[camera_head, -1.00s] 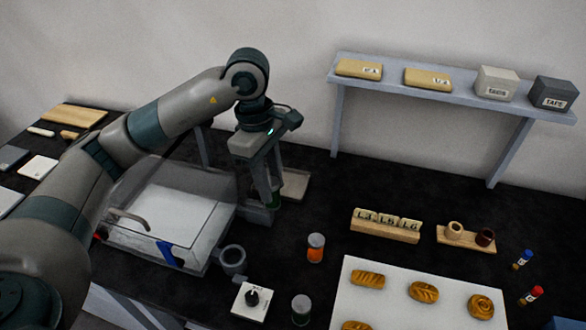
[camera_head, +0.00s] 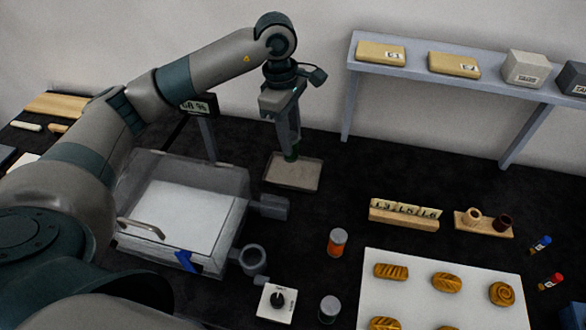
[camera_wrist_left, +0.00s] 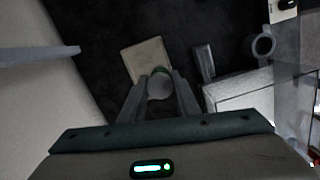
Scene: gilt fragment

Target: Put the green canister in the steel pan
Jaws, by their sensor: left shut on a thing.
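My left gripper (camera_head: 291,150) points down over the far part of the steel pan (camera_head: 293,177), a flat, shallow greyish-tan plate. It is shut on the green canister (camera_head: 291,155), which is mostly hidden by the fingers in the head view. In the left wrist view the canister (camera_wrist_left: 160,84) shows a pale round top and a green edge between the fingertips (camera_wrist_left: 159,80). The pan (camera_wrist_left: 146,58) lies under and beyond it there. I cannot tell whether the canister touches the pan. My right gripper is not in view.
A clear box with a white floor (camera_head: 185,210) stands left of the pan, with a grey block (camera_head: 268,206) at its side. An orange canister (camera_head: 337,242) and a grey-lidded jar (camera_head: 329,309) stand nearer. A shelf (camera_head: 420,68) is behind right. Dark table is clear right of the pan.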

